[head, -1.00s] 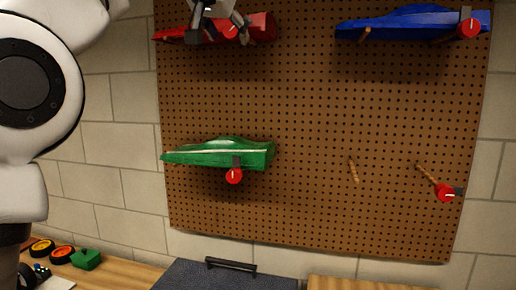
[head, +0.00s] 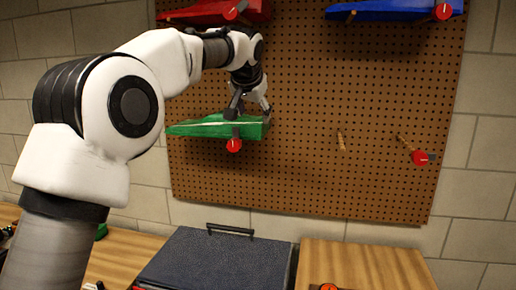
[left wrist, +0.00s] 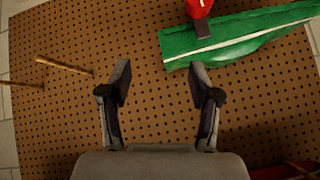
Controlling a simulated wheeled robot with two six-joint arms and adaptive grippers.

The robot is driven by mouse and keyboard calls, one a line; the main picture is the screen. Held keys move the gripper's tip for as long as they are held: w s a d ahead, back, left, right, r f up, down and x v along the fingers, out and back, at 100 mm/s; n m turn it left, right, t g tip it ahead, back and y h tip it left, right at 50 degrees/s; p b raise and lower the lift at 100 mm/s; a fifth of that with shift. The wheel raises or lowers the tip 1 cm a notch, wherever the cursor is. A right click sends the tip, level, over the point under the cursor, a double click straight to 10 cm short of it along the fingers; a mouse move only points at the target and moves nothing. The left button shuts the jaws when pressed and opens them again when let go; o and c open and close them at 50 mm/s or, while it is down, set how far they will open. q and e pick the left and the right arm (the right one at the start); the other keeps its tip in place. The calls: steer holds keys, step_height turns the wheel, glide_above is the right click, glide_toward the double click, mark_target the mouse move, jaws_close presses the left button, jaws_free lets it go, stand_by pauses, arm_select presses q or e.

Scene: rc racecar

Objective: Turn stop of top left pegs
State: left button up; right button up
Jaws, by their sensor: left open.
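A red car body (head: 195,14) rests at the top left of the brown pegboard (head: 300,90). The stop on its peg has a red knob (head: 231,13), partly cut by the picture's top edge; its exact angle is hard to tell. My left gripper (head: 250,106) is open and empty below it, in front of the upper edge of a green car body (head: 195,129). In the left wrist view the open fingers (left wrist: 160,68) face bare board, with the green body (left wrist: 250,38) at upper right. My right gripper is not in view.
A blue car body (head: 385,10) hangs at top right. The green body's peg has a red knob (head: 234,145). Two bare wooden pegs stand at lower right, one with a red knob (head: 420,158). A dark toolbox (head: 210,262) and a wooden surface (head: 370,265) lie below.

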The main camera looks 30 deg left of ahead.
arm_select(q)
step_height(320, 180, down, 9)
steer(key=d+g, duration=0.1)
steer(key=shift+w+d, duration=0.15)
steer(key=shift+w, duration=0.15)
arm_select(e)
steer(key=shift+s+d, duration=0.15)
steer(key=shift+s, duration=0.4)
